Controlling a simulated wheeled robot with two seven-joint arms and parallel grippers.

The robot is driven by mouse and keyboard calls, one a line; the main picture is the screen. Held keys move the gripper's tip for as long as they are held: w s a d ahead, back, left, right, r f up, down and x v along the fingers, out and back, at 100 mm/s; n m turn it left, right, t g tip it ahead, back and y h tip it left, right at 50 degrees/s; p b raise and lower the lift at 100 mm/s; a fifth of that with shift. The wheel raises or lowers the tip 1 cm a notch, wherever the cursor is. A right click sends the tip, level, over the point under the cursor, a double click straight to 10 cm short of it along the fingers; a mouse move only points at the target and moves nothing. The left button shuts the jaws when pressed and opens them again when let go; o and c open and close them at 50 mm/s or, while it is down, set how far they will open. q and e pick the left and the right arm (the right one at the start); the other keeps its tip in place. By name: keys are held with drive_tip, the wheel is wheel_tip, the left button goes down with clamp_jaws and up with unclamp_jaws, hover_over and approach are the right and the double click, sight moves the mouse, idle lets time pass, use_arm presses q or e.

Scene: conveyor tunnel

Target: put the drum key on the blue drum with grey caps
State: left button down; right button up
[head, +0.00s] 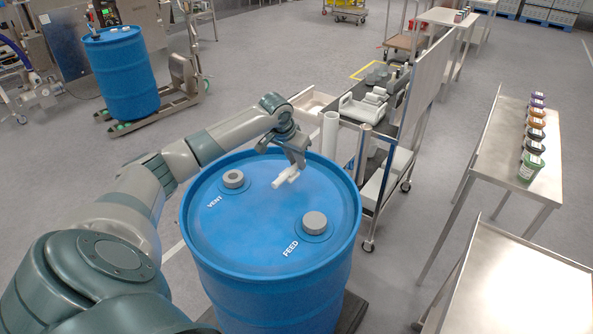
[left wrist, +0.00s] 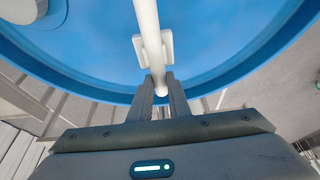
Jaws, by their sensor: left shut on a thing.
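The blue drum (head: 270,220) stands in front of me with a grey cap marked VENT (head: 233,179) and a grey cap marked FEED (head: 315,223) on its lid. My left gripper (head: 296,165) is over the far part of the lid, shut on the white drum key (head: 286,176). In the left wrist view the key (left wrist: 153,50) runs forward from between the fingers (left wrist: 160,95), with a short crosspiece, over the blue lid (left wrist: 90,62). I cannot tell whether the key touches the lid. My right gripper is in neither view.
A cart (head: 392,125) with grey items and upright tubes stands just beyond the drum on the right. Steel tables (head: 500,150) with several jars (head: 533,150) stand further right. Another blue drum (head: 123,75) stands at the back left. Floor to the left is open.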

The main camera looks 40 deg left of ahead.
sight(295, 164)
use_arm(q)
drive_tip(key=shift+f+p, duration=0.85)
drive_tip(key=shift+f, duration=1.15)
drive_tip(key=shift+f, duration=0.1)
drive_tip(key=c, duration=1.7)
unclamp_jaws()
drive_tip(key=shift+o, duration=0.2)
drive_tip(key=b+v, duration=0.2)
drive_tip(key=v, duration=0.8)
drive_tip(key=shift+s+r+b, duration=0.15)
drive_tip(key=shift+r+b, duration=0.2)
drive_tip(key=shift+s+d+r, duration=0.15)
drive_tip(key=shift+s+r, duration=0.1)
drive_tip(key=shift+r, duration=0.4)
